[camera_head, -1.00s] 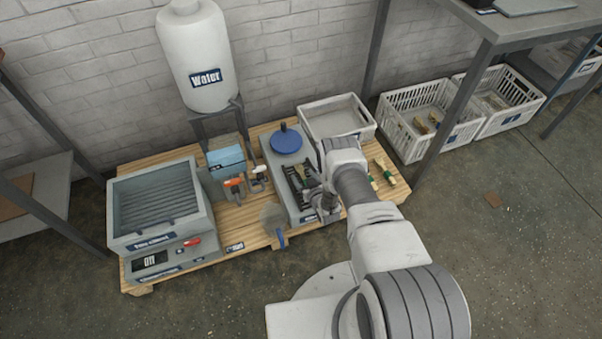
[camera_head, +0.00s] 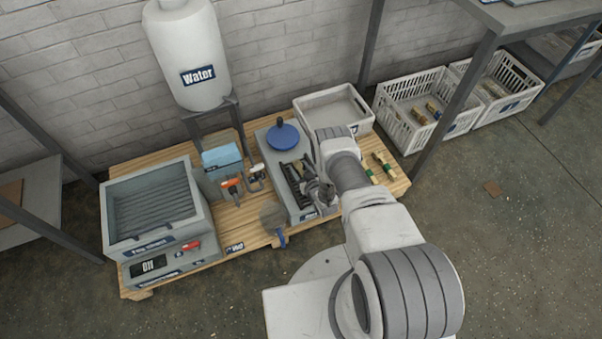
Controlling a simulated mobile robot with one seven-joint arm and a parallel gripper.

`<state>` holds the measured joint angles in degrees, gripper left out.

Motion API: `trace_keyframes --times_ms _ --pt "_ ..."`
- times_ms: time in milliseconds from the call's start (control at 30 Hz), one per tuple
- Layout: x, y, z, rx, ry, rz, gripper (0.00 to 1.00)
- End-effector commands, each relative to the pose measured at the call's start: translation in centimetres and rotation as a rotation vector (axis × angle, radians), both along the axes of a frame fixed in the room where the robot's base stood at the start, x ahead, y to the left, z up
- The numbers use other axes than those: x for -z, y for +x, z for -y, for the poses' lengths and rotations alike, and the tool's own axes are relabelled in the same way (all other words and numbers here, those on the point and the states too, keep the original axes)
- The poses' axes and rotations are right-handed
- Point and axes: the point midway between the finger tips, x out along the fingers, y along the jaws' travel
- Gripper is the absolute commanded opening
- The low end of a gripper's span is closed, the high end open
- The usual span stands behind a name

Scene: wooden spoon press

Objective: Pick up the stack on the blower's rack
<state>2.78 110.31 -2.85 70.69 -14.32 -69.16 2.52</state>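My gripper (camera_head: 321,193) is low over the front of a grey unit (camera_head: 303,209), at the right end of a black slotted rack (camera_head: 287,177). My own wrist and arm cover part of that area. The fingers are small and dark, and I cannot tell whether they are open or hold anything. No stack shows clearly on the black rack. At the left stands a grey machine (camera_head: 158,207) with a ribbed interior, a display reading "Off" and a red switch (camera_head: 190,245). I cannot tell which unit is the blower.
A blue round lid (camera_head: 282,137) sits behind the rack. Green-banded wooden pieces (camera_head: 384,165) lie right of my wrist.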

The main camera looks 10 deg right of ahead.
Motion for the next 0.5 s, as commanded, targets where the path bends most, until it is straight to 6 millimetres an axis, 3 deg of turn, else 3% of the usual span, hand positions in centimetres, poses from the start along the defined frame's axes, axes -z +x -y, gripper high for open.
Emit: trace_keyframes --times_ms 33,300,500 --pt "-0.01 0.01 -0.01 0.0 0.0 0.0 0.47" --pt "-0.01 0.01 -0.01 0.0 0.0 0.0 0.0" --pt "-0.03 0.03 -0.02 0.0 0.0 0.001 0.0"
